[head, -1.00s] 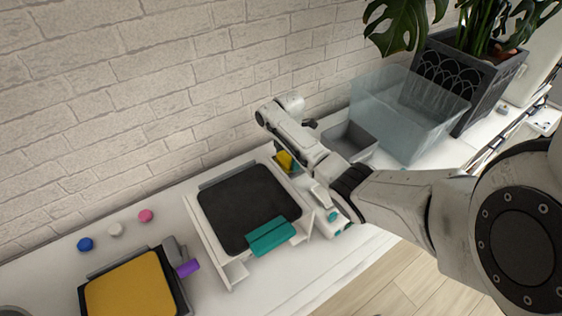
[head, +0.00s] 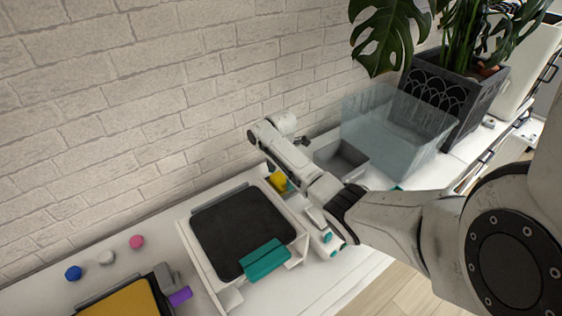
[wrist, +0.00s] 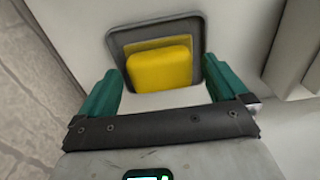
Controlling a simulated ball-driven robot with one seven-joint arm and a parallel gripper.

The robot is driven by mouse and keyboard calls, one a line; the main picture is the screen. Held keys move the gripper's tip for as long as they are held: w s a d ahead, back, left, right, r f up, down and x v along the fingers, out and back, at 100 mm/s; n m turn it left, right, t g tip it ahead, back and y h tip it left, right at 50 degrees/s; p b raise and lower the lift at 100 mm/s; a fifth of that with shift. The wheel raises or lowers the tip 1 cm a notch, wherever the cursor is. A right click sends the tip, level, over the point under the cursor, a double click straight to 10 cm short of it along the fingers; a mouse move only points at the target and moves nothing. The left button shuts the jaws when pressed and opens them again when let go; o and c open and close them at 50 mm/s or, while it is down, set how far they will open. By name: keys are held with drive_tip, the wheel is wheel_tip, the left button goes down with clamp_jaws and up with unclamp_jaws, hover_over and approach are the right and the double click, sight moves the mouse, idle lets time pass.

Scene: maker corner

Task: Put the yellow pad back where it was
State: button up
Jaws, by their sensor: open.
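The yellow pad (wrist: 160,70) sits in a shallow dark grey tray (wrist: 117,40) in the wrist view, over a flat, darker yellow patch (wrist: 130,46). In the head view the yellow pad (head: 277,181) shows partly, beside my arm. My gripper (wrist: 172,95) is open, with one teal finger to each side of the pad's near edge. I see a gap between each finger and the pad.
A white stand with a black top and teal block (head: 265,260) is left of my arm. A grey bin (head: 340,160), a clear box (head: 395,130) and a planter (head: 450,95) stand right. Blue (head: 73,273), white (head: 106,257) and pink (head: 137,242) pieces lie left, near a yellow-topped board (head: 125,303).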

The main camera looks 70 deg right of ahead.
sight(281, 177)
wheel_tip(281, 177, up, 11)
drive_tip(key=shift+f, duration=0.2)
drive_tip(key=shift+s, duration=0.1)
